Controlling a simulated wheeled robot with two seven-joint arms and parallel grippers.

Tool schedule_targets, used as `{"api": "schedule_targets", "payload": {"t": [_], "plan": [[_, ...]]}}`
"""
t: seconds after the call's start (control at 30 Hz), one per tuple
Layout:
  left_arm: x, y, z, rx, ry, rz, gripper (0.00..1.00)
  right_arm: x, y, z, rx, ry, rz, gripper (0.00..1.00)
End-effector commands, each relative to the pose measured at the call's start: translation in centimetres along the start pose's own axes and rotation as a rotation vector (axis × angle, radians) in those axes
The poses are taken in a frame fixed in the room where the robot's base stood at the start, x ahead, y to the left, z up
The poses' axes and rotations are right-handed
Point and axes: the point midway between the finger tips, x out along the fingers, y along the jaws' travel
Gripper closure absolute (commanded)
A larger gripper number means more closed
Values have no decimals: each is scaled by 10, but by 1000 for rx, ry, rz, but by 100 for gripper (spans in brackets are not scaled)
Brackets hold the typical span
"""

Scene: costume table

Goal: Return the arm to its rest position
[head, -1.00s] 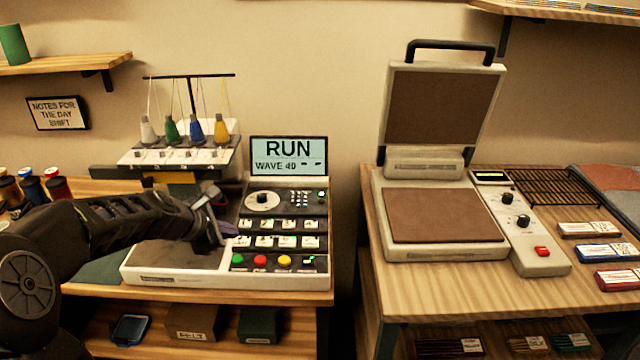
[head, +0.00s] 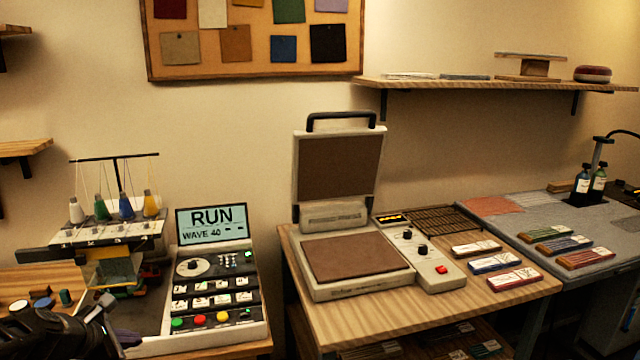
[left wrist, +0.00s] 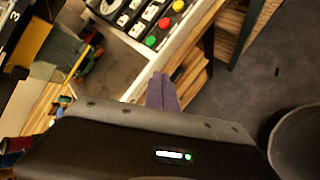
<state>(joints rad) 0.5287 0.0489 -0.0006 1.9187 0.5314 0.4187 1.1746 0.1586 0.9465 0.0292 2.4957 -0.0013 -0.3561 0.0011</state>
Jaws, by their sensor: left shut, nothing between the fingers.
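My left gripper (head: 118,338) is low at the left of the head view, in front of the embroidery machine. It is shut and empty. In the left wrist view its closed purple fingers (left wrist: 162,92) point towards the table's front edge, apart from the machine's buttons. The machine's control panel (head: 212,290) has coloured buttons and a screen (head: 211,224) reading RUN, WAVE 40. My right gripper is not in view.
A heat press (head: 350,260) stands open on the middle table. Labelled packets (head: 492,262) lie to its right. Thread cones (head: 123,206) stand on the machine. A wall shelf (head: 480,88) hangs at the back. Open floor (left wrist: 270,75) shows beyond the table edge.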

Motion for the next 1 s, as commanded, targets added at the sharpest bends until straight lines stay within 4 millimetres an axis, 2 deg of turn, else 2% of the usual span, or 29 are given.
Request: {"api": "schedule_targets", "payload": {"t": [0.2,0.33,0.47,0.57,0.67,0.77,0.87,0.9,0.97,1.0], "plan": [[0,10,-8,169,35,47,100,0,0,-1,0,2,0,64],[4,9,-18,311,78,68,100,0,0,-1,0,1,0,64],[25,-14,-34,515,131,42,100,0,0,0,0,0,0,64],[48,-44,-42,688,153,-6,100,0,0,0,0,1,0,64],[73,-83,-46,863,152,-65,100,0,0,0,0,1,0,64],[101,-139,-46,1065,120,-146,100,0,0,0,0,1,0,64],[126,-215,-42,1296,44,-241,100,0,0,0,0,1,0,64],[133,-248,-39,1385,1,-279,100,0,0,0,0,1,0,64],[139,-298,-35,1507,-71,-330,100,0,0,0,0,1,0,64],[140,-331,-32,1579,-125,-363,100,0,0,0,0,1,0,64]]}}
